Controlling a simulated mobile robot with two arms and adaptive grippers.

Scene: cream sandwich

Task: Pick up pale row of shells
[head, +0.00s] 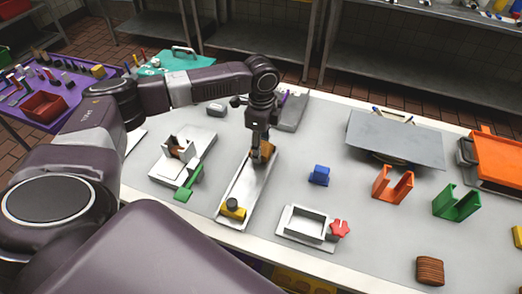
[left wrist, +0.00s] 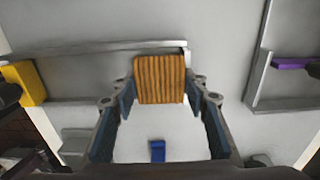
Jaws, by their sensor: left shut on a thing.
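The pale row of shells (left wrist: 160,78) is an orange-tan ridged block between the fingertips of my left gripper (left wrist: 159,92) in the left wrist view. In the head view my left gripper (head: 262,145) points down at the far end of a long narrow white tray (head: 238,190), shut on the row of shells (head: 267,151), which is partly covered by the fingers. I cannot tell whether the row still touches the tray. A darker brown ridged row (head: 430,270) lies at the front right. My right gripper is not in view.
A yellow and black piece (head: 232,209) sits at the tray's near end. A white holder with a green handle (head: 186,190) is to the left. A blue block (head: 319,176), a white frame (head: 306,226), orange (head: 393,186) and green (head: 457,204) holders stand to the right.

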